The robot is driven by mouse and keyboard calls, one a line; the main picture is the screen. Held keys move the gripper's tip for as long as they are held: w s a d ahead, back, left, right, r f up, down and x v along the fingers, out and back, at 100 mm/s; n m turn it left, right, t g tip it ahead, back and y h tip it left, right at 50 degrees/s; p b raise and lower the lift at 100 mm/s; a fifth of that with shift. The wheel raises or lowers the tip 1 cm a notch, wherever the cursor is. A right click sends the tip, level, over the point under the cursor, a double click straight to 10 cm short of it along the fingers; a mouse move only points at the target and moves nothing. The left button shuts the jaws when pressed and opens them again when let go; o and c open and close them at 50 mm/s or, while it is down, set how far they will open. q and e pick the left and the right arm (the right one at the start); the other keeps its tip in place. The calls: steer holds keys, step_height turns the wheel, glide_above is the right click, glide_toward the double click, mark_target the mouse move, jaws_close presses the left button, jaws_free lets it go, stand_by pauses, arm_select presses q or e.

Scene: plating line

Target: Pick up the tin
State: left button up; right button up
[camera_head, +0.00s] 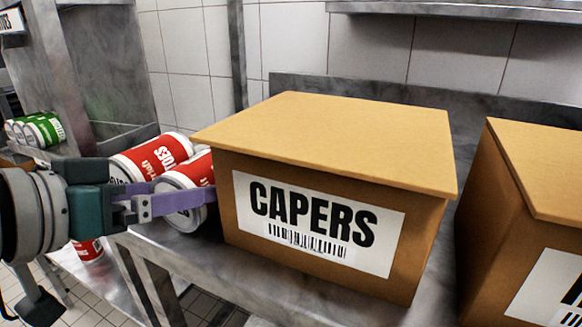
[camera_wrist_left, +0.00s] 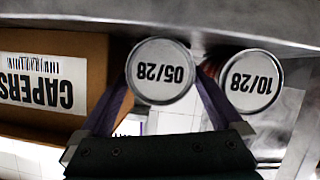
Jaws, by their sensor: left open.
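Two red and white tins lie on their sides on the metal shelf, left of the capers box. The nearer tin (camera_head: 201,167) lies beside the box; the other tin (camera_head: 165,150) lies to its left. In the left wrist view, which looks upside down, the tin ends read 05/28 (camera_wrist_left: 161,71) and 10/28 (camera_wrist_left: 251,81). My left gripper (camera_head: 205,203) is open, its purple fingers at the near end of the tin beside the box. In the left wrist view the fingers stand either side of the 05/28 end. Contact cannot be told. My right gripper is not in view.
The cardboard capers box (camera_head: 330,145) stands close right of the tins and the fingers. Another box (camera_head: 535,190) stands further right. Green tins (camera_head: 40,130) lie at the far left. A red tin (camera_head: 88,250) shows lower down, below the arm.

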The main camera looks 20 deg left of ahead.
arm_select(q)
steer(key=x, duration=0.4)
steer(key=shift+w+f, duration=0.1)
steer(key=shift+w, duration=0.25)
jaws_close()
stand_by(0.5)
